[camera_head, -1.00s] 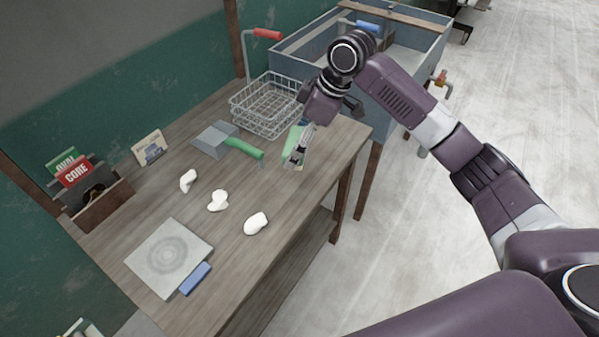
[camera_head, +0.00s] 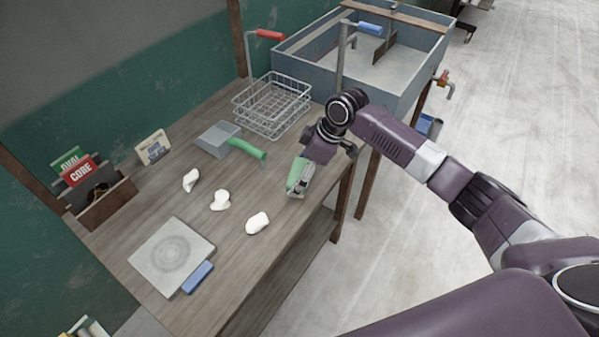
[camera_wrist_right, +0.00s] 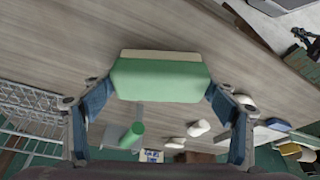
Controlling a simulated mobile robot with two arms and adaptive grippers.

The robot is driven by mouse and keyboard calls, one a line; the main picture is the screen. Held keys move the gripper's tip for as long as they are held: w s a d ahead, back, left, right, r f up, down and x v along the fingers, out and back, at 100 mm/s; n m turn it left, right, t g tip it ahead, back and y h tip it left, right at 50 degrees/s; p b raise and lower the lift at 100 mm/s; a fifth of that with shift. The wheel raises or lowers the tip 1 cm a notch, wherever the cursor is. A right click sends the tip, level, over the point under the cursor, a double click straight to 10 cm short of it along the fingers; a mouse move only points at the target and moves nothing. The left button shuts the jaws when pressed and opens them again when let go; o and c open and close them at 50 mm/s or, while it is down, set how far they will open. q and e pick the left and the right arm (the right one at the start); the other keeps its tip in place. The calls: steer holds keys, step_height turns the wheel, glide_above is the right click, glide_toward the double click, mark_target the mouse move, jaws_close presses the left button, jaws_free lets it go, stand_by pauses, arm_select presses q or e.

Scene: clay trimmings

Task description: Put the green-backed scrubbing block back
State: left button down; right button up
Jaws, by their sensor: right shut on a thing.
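The green-backed scrubbing block (camera_head: 295,174) is in my right gripper (camera_head: 300,182), over the right front part of the wooden bench. In the right wrist view the block (camera_wrist_right: 160,80) shows its green back and a strip of its cream side, with one finger of the gripper (camera_wrist_right: 159,100) against each end. The gripper is shut on it. The head view does not show clearly how high the block is above the bench. My left gripper is not in view.
A wire basket (camera_head: 272,106) stands at the bench's back right, before a sink (camera_head: 405,82). A dustpan (camera_head: 217,138) with a green handle, three white lumps (camera_head: 220,200), a grey square slab (camera_head: 150,262), a blue block (camera_head: 197,277) and a card box (camera_head: 104,205) occupy the bench.

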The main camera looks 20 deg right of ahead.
steer(key=shift+f, duration=0.1)
steer(key=o, duration=1.1)
steer(key=shift+o, duration=0.2)
steer(key=shift+r, duration=0.25)
steer(key=b+v, duration=0.1)
steer(key=v, duration=1)
steer(key=shift+r, duration=0.4)
steer(key=shift+d+f, duration=0.1)
